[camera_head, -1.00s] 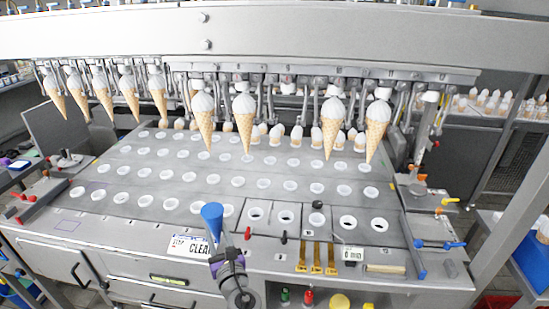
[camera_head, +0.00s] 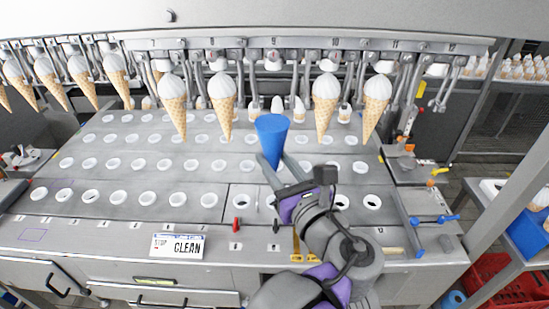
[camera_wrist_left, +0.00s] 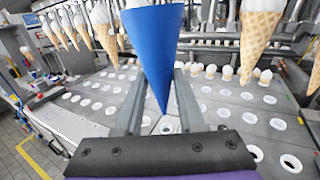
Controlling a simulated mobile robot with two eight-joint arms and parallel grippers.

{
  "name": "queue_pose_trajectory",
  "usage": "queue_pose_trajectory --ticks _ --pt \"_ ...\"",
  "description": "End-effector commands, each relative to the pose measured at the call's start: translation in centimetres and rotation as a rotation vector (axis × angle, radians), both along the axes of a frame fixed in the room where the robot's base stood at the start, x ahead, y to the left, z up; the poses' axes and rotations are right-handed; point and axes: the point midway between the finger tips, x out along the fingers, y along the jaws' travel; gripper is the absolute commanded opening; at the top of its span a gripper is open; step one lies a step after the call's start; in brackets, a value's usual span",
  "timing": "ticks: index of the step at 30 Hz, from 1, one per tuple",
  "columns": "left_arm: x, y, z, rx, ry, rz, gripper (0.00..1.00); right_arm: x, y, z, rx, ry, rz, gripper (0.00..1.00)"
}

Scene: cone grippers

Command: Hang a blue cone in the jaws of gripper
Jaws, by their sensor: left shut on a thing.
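The blue cone (camera_head: 272,134) is held point down, wide end up, over the perforated deck, below the gap in the row of hanging cones. My left gripper (camera_head: 277,168) is shut on its lower part; the fingers show on either side of it. In the left wrist view the blue cone (camera_wrist_left: 155,50) stands upright, large and close, its tip between the fingers. The overhead jaws (camera_head: 274,57) near label 9 hold no cone, and the blue cone's rim is below and apart from them. My right gripper is not in view.
Ice-cream cones hang on both sides of the gap, the nearest being one at left (camera_head: 222,100) and one at right (camera_head: 325,98). The metal deck (camera_head: 140,175) has rows of white-rimmed holes. A blue crate (camera_head: 530,232) stands at far right.

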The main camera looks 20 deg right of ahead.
Motion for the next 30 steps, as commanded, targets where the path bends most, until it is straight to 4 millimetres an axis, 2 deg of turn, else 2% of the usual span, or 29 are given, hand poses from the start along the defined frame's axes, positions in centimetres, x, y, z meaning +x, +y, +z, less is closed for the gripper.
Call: queue_pose_trajectory --ticks 5,21,30 --pt "0.1 -0.1 0.1 0.013 0.002 0.000 0.00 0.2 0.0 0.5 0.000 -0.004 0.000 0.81" --pt "5.3 -1.6 0.1 0.013 0.002 0.001 0.00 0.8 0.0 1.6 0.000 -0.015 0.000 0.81" --pt "6.2 -1.8 0.0 0.013 0.002 0.000 0.00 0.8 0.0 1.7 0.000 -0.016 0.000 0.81"
